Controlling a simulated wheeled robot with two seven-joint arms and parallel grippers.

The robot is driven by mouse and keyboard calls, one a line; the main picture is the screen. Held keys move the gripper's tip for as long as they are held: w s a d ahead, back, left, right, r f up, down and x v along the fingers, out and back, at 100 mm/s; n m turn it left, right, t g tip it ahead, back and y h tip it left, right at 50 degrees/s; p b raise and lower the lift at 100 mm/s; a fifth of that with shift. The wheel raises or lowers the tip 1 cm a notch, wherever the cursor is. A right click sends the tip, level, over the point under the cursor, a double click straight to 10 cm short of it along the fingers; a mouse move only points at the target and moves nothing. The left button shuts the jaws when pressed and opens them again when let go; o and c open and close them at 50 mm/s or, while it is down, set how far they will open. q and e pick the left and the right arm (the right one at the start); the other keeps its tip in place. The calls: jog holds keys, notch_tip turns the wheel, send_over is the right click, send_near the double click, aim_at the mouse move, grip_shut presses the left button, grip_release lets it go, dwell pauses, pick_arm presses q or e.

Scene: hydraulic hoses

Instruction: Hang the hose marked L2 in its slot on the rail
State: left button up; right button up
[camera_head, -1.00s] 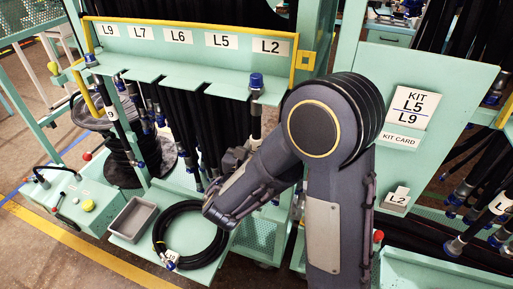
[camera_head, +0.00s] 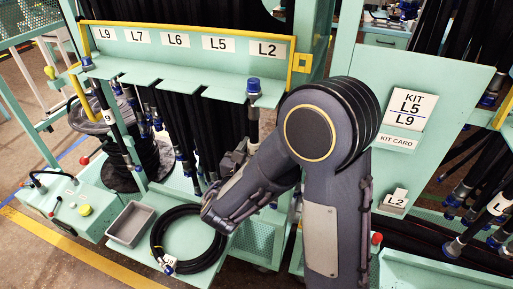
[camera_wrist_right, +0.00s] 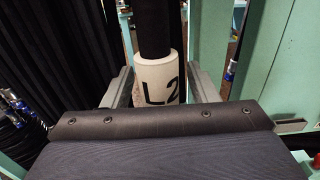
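The L2 hose stands upright at the rail (camera_head: 170,76) under the L2 label (camera_head: 267,50). Its blue-capped end (camera_head: 253,85) is above the rail's ledge and its black length passes down at the L2 slot. My right gripper (camera_head: 237,158) is beside the hose below the ledge, its fingers partly hidden in the head view. In the right wrist view the white L2 sleeve (camera_wrist_right: 157,80) stands between the two fingers (camera_wrist_right: 160,88), with narrow gaps showing beside it. The fingers look open around it. My left gripper is out of view.
A coiled black hose (camera_head: 157,245) lies on the lower shelf beside a grey bin (camera_head: 131,223). Other hoses hang left of the L2 slot, including the L9 one (camera_head: 108,115). A kit card panel (camera_head: 412,108) stands right of my arm.

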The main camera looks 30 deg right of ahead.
jog(key=b+v, duration=0.1)
jog(key=v, duration=0.7)
dwell(0.7)
